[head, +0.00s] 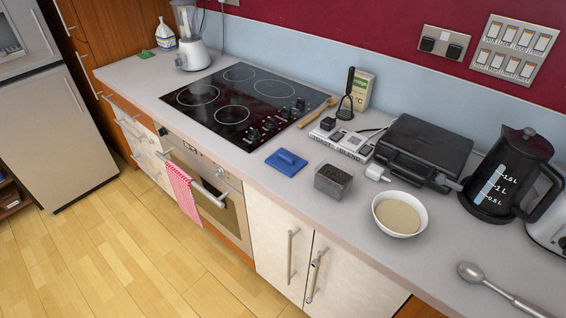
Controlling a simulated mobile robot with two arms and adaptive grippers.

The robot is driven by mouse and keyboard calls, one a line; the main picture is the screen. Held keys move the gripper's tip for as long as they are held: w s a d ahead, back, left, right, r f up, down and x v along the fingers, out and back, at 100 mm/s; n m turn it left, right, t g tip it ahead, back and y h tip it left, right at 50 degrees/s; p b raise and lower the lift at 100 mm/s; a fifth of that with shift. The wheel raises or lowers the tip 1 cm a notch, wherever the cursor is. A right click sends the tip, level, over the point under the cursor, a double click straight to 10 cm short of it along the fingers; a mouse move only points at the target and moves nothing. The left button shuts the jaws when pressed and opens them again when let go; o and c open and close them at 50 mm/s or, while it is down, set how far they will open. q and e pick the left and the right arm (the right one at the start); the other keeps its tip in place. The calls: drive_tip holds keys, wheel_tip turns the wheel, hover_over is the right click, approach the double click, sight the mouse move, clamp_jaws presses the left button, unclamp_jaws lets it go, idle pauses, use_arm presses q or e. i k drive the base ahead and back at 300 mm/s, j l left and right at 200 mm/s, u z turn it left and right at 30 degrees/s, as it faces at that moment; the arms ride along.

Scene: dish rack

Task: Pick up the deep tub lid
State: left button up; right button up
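A flat blue lid-like piece (283,166) with a raised grip on top lies on the counter, right of the hob; I take it to be the deep tub lid. A small dark grey rectangular tub (328,187) stands just to its right, apart from it. The inside of the tub is dark and hard to make out. Neither of my grippers shows in the head view.
The grey counter (230,160) holds a black hob (240,108), a wooden spoon (317,112), a power strip (345,143), a black grill (425,145), a white bowl (400,214), a kettle (505,175) and a metal spoon (500,290). The front edge by the blue piece is clear.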

sight(289, 164)
drive_tip(key=i+j+z, duration=0.1)
drive_tip(key=z, duration=0.3)
drive_tip(key=j+z, duration=0.35)
drive_tip(key=i+j+z, duration=0.1)
drive_tip(key=z, duration=0.3)
drive_tip(key=j+z, duration=0.2)
drive_tip(key=z, duration=0.15)
